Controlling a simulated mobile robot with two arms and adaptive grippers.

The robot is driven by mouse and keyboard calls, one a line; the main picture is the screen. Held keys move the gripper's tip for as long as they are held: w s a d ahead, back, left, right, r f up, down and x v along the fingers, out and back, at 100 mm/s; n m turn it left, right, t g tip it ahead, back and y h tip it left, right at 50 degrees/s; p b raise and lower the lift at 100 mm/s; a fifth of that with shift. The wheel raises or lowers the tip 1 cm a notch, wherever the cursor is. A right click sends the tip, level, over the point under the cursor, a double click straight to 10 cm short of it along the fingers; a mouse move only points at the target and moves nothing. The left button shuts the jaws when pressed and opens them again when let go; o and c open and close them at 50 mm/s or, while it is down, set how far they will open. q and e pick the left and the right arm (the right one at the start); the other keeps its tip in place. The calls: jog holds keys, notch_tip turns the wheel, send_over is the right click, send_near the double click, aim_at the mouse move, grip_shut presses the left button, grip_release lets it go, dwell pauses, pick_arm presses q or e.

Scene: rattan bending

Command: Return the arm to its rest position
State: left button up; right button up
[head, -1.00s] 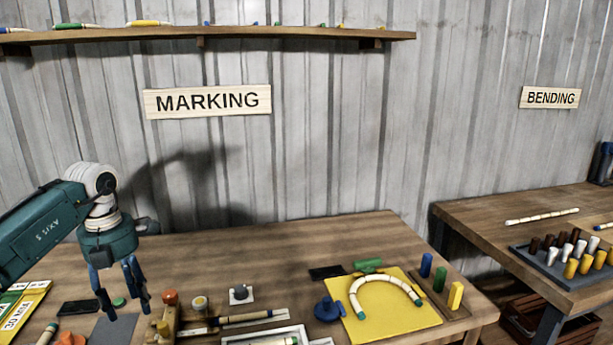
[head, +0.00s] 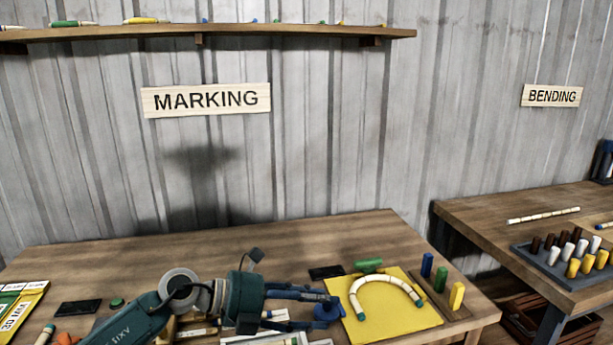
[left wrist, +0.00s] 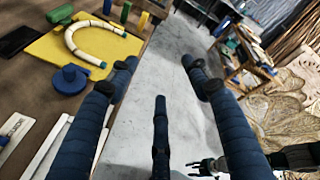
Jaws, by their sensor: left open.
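My left arm reaches in low from the left in the head view, over the front of the marking table. My left gripper (head: 322,311) points right and is open, with its fingertips beside the blue knob (head: 326,313) in the picture. In the left wrist view the left gripper (left wrist: 160,64) has its blue fingers spread with nothing between them, above the grey floor. A dark gripper (left wrist: 207,165), seemingly my right one, shows small at the bottom of that view; whether it is open is unclear. The head view does not show it.
A yellow board (head: 393,322) with a bent rattan piece (head: 386,280) lies right of my left gripper. Blue, green and yellow pegs (head: 441,279) stand beyond it. My arm partly hides tools on the table. The bending table (head: 480,216) stands at the right.

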pick_arm(q)
notch_tip(320, 180, up, 8)
jog(key=d+n+t+h, duration=0.3)
jog(key=n+t+h, duration=0.1)
jog(key=n+t, duration=0.25)
jog(key=w+a+n+t+y, duration=0.2)
jog(key=a+n+t+y, duration=0.6)
jog(key=n, duration=0.6)
jog(key=s+a+f+n+g+y, duration=0.2)
jog(key=s+a+f+n+y, duration=0.3)
jog(key=a+f, duration=0.4)
jog(key=s+a+f+n+g+y, duration=0.25)
jog(key=a+f+n+y, duration=0.3)
jog(key=f+n, duration=0.4)
jog(key=s+a+f+n+g, duration=0.15)
jog(key=s+f+g, duration=0.5)
jog(key=s, duration=0.75)
jog(key=s+a+f+n+g, duration=0.15)
jog(key=s+f+g, duration=0.25)
jog(key=s+f, duration=1.05)
jog(key=f, duration=1.9)
jog(key=s+a+f+m+g, duration=0.1)
jog(key=s+a+f+g, duration=0.1)
jog(key=s+f, duration=1.5)
jog(key=shift+s+a+f+h, duration=0.35)
jog(key=shift+s+a+f, duration=0.05)
jog(key=shift+s+a, duration=0.15)
